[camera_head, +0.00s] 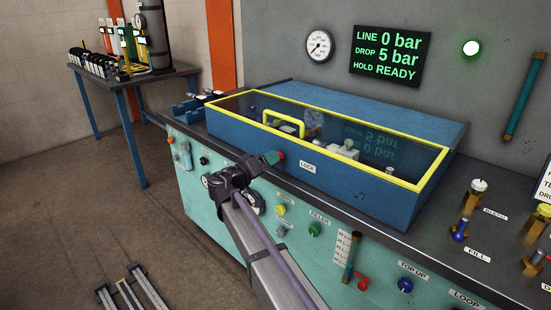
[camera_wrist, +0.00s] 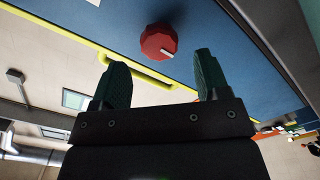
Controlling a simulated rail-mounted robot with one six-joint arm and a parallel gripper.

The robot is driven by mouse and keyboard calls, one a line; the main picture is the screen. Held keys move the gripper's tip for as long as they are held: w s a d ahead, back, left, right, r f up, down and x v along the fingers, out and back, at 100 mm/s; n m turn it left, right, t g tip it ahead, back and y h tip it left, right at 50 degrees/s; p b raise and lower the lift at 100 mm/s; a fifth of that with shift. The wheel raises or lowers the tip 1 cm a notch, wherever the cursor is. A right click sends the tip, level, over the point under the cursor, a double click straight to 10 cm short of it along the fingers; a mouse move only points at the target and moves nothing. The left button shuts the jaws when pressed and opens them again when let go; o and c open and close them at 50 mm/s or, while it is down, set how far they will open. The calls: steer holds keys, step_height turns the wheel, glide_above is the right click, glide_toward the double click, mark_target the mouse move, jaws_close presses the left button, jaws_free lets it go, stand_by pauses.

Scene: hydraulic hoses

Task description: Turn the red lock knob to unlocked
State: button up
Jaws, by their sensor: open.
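The red lock knob (camera_wrist: 158,40) is on the blue front wall of the yellow-framed box. It has a white mark on its face, toward the lower right in the wrist view. In the head view a bit of the knob (camera_head: 281,156) shows just past my fingertips, left of the LOCK label (camera_head: 307,167). My gripper (camera_head: 271,158) is open and empty, facing the wall. In the wrist view its two green fingers (camera_wrist: 160,62) are spread, with the knob lined up in the gap. The knob seems just beyond the tips; I see no contact.
The box (camera_head: 400,205) has a clear lid with a yellow frame and yellow handle (camera_head: 284,122); it looks closed. Below the box, the green bench front carries a yellow knob (camera_head: 281,210) and a green knob (camera_head: 315,230). The display (camera_head: 390,55) reads line 0 bar, drop 5 bar, hold ready.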

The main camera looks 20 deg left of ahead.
steer(key=x, duration=0.4)
steer(key=shift+w+d, duration=0.1)
steer(key=shift+w, duration=0.1)
steer(key=c, duration=0.9)
steer(key=shift+c, duration=0.2)
